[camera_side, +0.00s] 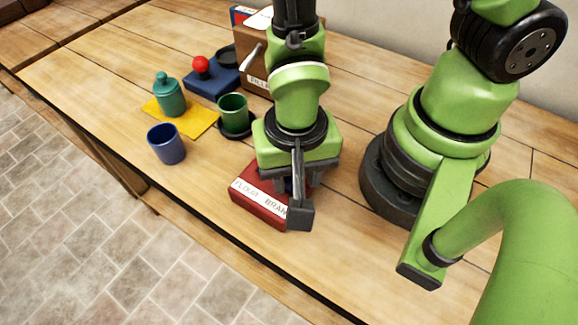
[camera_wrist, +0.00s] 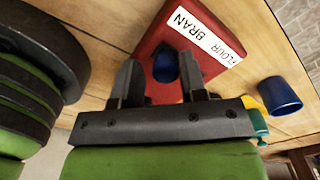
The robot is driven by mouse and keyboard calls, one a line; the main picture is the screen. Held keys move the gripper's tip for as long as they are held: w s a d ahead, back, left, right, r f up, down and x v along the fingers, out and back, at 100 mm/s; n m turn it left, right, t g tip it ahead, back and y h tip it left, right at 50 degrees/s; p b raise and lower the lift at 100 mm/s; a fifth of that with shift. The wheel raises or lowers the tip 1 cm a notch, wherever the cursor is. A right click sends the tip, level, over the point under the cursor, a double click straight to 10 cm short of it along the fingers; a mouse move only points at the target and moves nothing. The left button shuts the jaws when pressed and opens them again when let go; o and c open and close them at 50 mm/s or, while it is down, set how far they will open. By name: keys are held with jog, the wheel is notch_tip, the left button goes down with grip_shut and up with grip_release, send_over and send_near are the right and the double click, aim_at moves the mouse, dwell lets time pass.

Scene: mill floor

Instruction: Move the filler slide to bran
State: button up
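A red box (camera_side: 258,205) with a white label reading FLOUR and BRAN lies under my gripper (camera_side: 300,200). In the wrist view the red box (camera_wrist: 205,25) carries a blue knob (camera_wrist: 165,66) behind the label. The knob stands between the two fingers of my gripper (camera_wrist: 160,70), with a gap on its left side; contact on the right is unclear. The gripper is open around it. The knob looks nearer the BRAN end, but the slanted view leaves its exact place uncertain. In the side view the gripper mostly hides the knob.
A blue cup (camera_side: 167,144), a green cup (camera_side: 234,113) and a teal jar (camera_side: 169,95) on a yellow cloth (camera_side: 200,121) stand to the left. Behind are a blue base with a red ball (camera_side: 201,64) and a brown box (camera_side: 252,62) with a lever. The table's front edge is close to the red box.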

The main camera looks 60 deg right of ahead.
jog(key=shift+o, duration=1)
jog(key=shift+w+a+r, duration=0.1)
jog(key=shift+r, duration=0.45)
notch_tip(320, 180, up, 9)
